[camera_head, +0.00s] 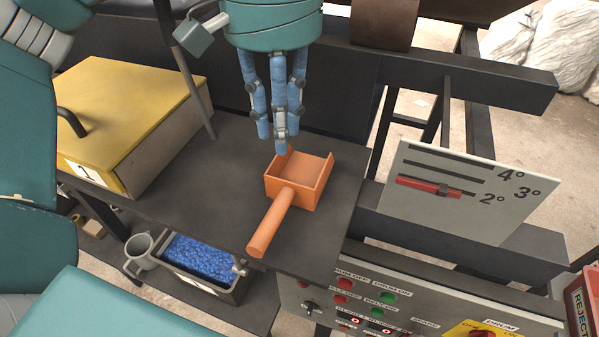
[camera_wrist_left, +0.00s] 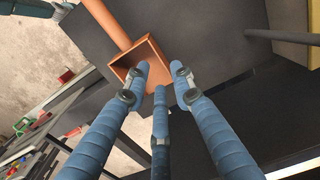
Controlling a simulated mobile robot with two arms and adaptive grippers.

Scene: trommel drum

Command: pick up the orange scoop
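The orange scoop (camera_head: 310,188) lies on the dark table, its square open tray toward the back and its round handle pointing to the front left. In the left wrist view the scoop (camera_wrist_left: 122,42) shows beyond the fingertips, with its handle running to the upper left. My left gripper (camera_head: 277,135) points down at the back edge of the scoop's tray, its blue fingers apart and nothing between them. In the left wrist view the fingers (camera_wrist_left: 160,85) are spread, with tips close to the tray; whether they touch it I cannot tell. My right gripper is not in view.
A yellow-lidded box (camera_head: 130,95) marked 1 stands left on the table. A grey angle plate (camera_head: 450,205) with a red slider stands right. A control panel (camera_head: 400,300) is below it. A bin of blue pellets (camera_head: 205,255) sits lower left. The tabletop around the handle is clear.

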